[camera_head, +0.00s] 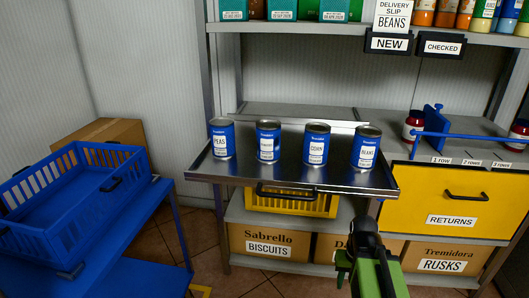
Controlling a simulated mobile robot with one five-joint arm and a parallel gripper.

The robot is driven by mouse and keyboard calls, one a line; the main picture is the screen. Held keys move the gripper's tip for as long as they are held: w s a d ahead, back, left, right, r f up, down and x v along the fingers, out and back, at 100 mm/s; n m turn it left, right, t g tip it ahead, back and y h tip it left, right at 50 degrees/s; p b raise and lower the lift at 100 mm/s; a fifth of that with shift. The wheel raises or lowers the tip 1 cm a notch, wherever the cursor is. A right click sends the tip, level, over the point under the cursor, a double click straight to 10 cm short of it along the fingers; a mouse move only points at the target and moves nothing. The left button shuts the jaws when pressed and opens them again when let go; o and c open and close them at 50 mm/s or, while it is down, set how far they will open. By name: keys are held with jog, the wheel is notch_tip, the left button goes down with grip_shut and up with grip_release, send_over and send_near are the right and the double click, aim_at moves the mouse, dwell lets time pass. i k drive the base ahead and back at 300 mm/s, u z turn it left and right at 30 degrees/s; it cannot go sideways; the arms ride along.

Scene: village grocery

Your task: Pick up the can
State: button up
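Several blue-labelled cans stand upright in a row on a metal tray (232,172). From left to right they are a can reading PEAS (222,139), a can whose label is too small to read (268,141), a can reading CORN (316,144) and a can that seems to read BEANS (366,147). A delivery slip reading BEANS (394,14) hangs from the upper shelf. My gripper (365,232), black and green, is at the lower right of centre, in front of and below the tray, apart from the cans. Its finger opening cannot be made out.
An empty blue crate (38,238) sits on a blue table at left, with a cardboard box behind. A yellow RETURNS drawer (456,198) is at right, below red jars and a blue rail (470,134). Boxes of biscuits (268,240) and rusks fill the lower shelf.

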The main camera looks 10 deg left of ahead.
aim_at(269, 131)
jog(key=u, duration=1)
jog(key=k, duration=0.25)
jog(key=u, duration=3.45)
jog(key=k, duration=1.6)
jog(key=z, duration=1.35)
jog(key=i, duration=1.05)
jog(key=z, duration=0.1)
